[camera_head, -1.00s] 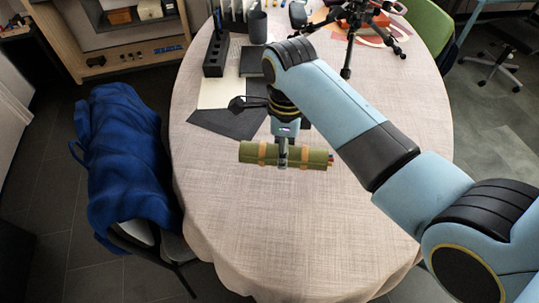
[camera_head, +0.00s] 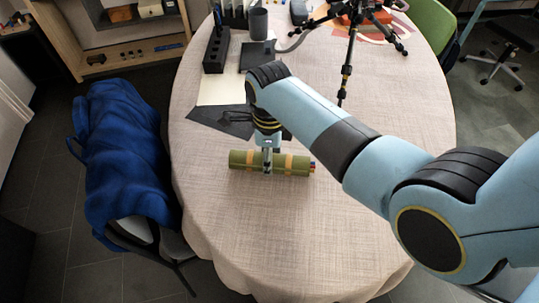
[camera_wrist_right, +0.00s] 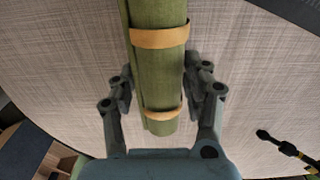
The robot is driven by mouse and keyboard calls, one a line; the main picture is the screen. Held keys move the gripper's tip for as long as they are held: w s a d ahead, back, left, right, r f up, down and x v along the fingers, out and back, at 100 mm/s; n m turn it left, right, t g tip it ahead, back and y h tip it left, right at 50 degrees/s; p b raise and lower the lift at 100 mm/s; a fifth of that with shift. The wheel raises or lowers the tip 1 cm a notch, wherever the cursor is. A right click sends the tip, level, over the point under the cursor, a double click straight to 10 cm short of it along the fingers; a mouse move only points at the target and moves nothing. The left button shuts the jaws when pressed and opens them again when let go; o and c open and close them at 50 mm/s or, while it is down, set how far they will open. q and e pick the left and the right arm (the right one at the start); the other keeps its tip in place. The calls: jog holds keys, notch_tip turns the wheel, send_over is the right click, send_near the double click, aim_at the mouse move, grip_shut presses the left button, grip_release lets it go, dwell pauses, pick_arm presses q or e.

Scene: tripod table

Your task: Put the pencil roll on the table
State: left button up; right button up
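The pencil roll (camera_head: 300,164) is a green rolled bundle with tan bands and coloured tips at its right end. It lies level, crosswise, low over or on the cloth-covered table (camera_head: 320,230); I cannot tell for sure whether it touches. My right gripper (camera_head: 268,172) comes down on its middle from above. In the right wrist view the roll (camera_wrist_right: 158,75) runs between the two fingers (camera_wrist_right: 160,82), which are close against both its sides. The left gripper is not in view.
A black tripod (camera_head: 347,60) stands behind the arm. A dark block holder (camera_head: 216,52), a grey cup (camera_head: 259,23) and dark sheets (camera_head: 225,118) lie at the back left. A blue-draped chair (camera_head: 120,165) is left of the table. The table's front is clear.

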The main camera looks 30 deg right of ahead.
jog(key=shift+o, duration=1.4)
notch_tip(320, 180, up, 12)
jog(key=p, duration=0.1)
jog(key=shift+r+p, duration=0.15)
jog(key=shift+p, duration=0.15)
